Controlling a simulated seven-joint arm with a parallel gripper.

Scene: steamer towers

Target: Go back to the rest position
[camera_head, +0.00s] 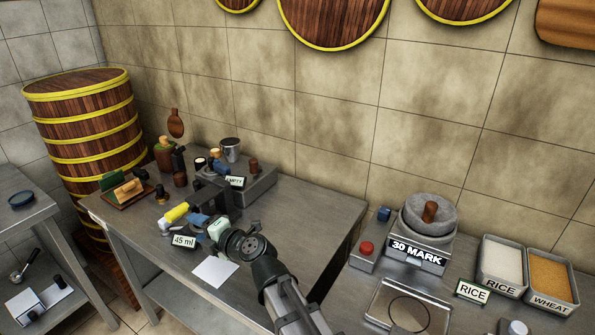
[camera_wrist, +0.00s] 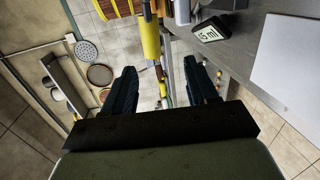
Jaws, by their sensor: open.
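My gripper (camera_wrist: 163,78) is open in the wrist view, its two dark fingers apart.
A dark stand with an "EMPTY" label (camera_head: 235,182) and several small items crowd the table's back left. White paper (camera_head: 214,271) lies by my arm. A stone grinder (camera_head: 428,218) and rice (camera_head: 501,262) and wheat (camera_head: 550,275) trays stand right. The table's right part is clear.

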